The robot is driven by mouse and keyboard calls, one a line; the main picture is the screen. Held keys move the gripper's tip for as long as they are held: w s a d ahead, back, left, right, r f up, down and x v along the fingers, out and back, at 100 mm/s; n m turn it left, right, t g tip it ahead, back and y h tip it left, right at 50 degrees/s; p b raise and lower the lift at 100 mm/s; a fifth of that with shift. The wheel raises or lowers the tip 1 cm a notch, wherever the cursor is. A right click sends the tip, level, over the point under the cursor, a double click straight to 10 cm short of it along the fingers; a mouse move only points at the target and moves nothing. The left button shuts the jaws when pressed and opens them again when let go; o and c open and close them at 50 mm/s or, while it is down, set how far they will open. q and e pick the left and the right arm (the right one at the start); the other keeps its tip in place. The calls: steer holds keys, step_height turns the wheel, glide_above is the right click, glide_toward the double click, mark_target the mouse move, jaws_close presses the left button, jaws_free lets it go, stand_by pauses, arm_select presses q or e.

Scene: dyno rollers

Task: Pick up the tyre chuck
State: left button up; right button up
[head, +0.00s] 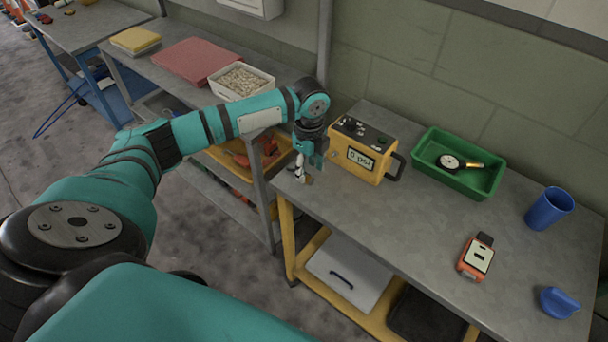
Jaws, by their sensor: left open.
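My left gripper (310,154) points down at the left end of the grey workbench, close to the left side of the yellow pressure box, and is open. Just under its fingers is a small pale and brass-coloured piece (300,174), which looks like the tyre chuck. The fingers partly cover it, and I cannot tell whether they touch it. The yellow box (362,155) has a screen reading "0 psi", knobs on top and a dark handle at its right. My right gripper is not in view.
On the workbench (410,220), a green tray (457,188) holds a round dial gauge (448,161) with a brass-coloured part. An orange handheld device (476,258), a blue cup (549,208) and a blue lidded item (558,302) stand right. The bench's middle front is clear.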

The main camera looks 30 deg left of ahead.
mark_target(309, 178)
arm_select(q)
step_height(309, 178, down, 3)
steer(key=shift+r, duration=0.2)
steer(key=shift+f, duration=0.45)
jaws_close()
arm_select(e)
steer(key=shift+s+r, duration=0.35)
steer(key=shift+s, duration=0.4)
